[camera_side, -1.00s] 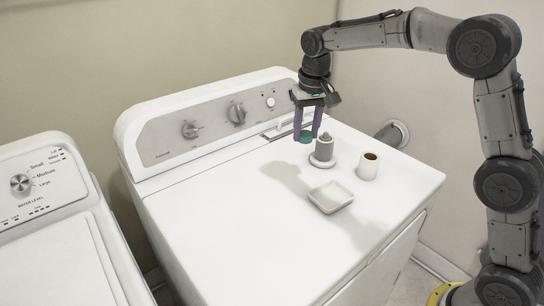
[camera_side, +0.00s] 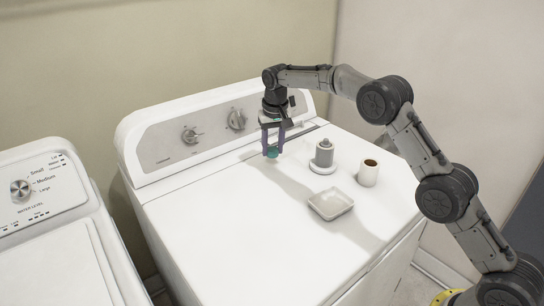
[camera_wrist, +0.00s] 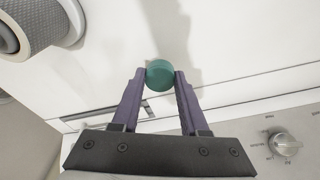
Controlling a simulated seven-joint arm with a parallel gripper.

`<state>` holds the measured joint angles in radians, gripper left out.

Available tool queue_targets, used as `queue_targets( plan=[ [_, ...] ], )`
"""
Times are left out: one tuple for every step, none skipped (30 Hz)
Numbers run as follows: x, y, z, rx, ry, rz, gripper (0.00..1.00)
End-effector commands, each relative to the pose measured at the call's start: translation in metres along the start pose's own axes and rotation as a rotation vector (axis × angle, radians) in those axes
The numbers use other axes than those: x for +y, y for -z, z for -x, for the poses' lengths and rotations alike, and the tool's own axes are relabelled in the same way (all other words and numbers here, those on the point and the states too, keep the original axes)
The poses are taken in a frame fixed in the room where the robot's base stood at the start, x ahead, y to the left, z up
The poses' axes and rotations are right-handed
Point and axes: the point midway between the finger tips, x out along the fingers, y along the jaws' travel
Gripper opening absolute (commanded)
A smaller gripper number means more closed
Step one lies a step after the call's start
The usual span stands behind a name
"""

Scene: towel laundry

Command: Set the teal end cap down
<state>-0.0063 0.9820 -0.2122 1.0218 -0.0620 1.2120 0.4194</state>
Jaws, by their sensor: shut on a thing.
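The teal end cap (camera_side: 271,152) is a small round piece between the fingertips of my gripper (camera_side: 272,147) in the side view. My gripper is shut on it, with a purple finger on either side. The wrist view shows the same cap (camera_wrist: 160,74) held between the tips of the gripper (camera_wrist: 158,78). The cap is over the white machine top (camera_side: 230,215), left of the grey spindle. Whether it touches the surface is hard to tell.
A grey spindle on a round base (camera_side: 323,157), a white roll with a brown top (camera_side: 368,174) and a shallow white dish (camera_side: 330,204) stand to the right. The control panel (camera_side: 200,135) rises behind. The top's left and front are clear.

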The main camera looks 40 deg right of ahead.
Motion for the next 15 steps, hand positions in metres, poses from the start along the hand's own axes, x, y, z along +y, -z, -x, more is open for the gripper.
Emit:
queue_targets(
  plan=[
    [-0.001,0.002,-0.004,0.000,0.000,0.000,0.00],
    [-0.002,0.003,-0.006,-0.001,0.000,0.000,0.00],
    [-0.001,0.002,-0.012,-0.004,-0.002,0.000,0.00],
    [-0.001,0.001,-0.016,-0.004,-0.002,0.000,0.00],
    [-0.001,0.000,-0.021,-0.004,-0.002,0.000,0.00],
    [-0.001,-0.001,-0.026,-0.004,-0.002,0.000,0.00],
    [-0.001,-0.002,-0.030,-0.002,-0.001,0.000,0.00],
    [-0.001,-0.002,-0.033,-0.002,-0.001,0.000,0.00],
    [-0.001,-0.002,-0.035,-0.001,-0.001,0.000,0.00],
    [-0.001,-0.002,-0.036,0.000,0.000,0.000,0.00],
    [-0.001,-0.002,-0.036,0.000,0.000,0.000,0.00],
    [-0.001,-0.002,-0.035,0.001,0.000,0.000,0.00],
    [-0.001,-0.002,-0.035,0.001,0.000,0.000,0.00],
    [-0.001,-0.002,-0.035,0.000,0.000,0.000,0.00],
    [-0.001,-0.002,-0.035,0.000,0.000,0.000,0.00]
  ],
)
